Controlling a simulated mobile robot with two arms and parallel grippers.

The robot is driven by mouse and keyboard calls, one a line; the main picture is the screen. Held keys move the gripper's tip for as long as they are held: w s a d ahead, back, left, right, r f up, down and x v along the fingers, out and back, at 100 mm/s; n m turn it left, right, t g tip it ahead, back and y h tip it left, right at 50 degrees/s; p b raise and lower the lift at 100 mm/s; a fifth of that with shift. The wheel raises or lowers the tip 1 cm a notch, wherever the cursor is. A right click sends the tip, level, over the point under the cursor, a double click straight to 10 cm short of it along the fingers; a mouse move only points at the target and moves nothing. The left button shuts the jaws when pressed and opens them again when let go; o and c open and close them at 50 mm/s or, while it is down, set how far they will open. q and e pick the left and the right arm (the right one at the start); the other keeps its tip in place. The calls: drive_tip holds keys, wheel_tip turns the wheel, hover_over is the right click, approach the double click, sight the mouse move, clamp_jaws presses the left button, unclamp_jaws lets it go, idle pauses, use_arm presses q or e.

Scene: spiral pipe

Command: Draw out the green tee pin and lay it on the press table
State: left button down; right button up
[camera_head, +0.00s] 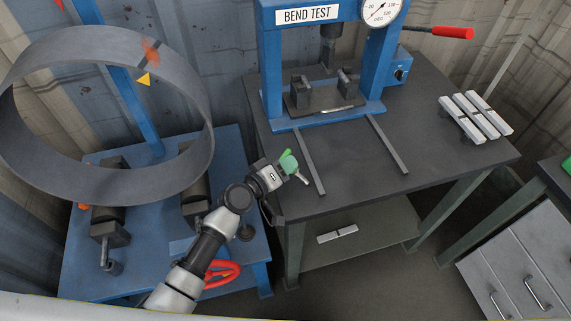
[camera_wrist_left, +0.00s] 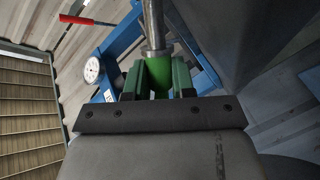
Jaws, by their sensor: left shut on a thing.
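My left gripper (camera_head: 290,166) is shut on the green tee pin (camera_head: 288,161), above the left front edge of the press table (camera_head: 350,165). In the left wrist view the pin's green part (camera_wrist_left: 161,72) sits between the two fingers (camera_wrist_left: 159,82), and its bare metal shaft (camera_wrist_left: 153,25) points away from the gripper. The press table has a dark top and carries the blue bend test press (camera_head: 270,75). I cannot tell from the head view whether the pin touches the table. My right gripper is in neither view.
Two grey rails (camera_head: 387,145) run forward from the press. Several pale bars (camera_head: 475,116) lie at the table's right. A large grey ring (camera_head: 110,185) stands on rollers on the blue bench (camera_head: 225,150) at left. The front middle of the press table is clear.

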use_arm(q)
drive_tip(key=c, duration=0.9)
unclamp_jaws()
drive_tip(key=shift+o, duration=0.2)
drive_tip(key=shift+s, duration=0.1)
drive_tip(key=shift+s+a, duration=0.25)
drive_tip(key=shift+a, duration=0.05)
drive_tip(key=b+v, duration=0.1)
drive_tip(key=v, duration=0.9)
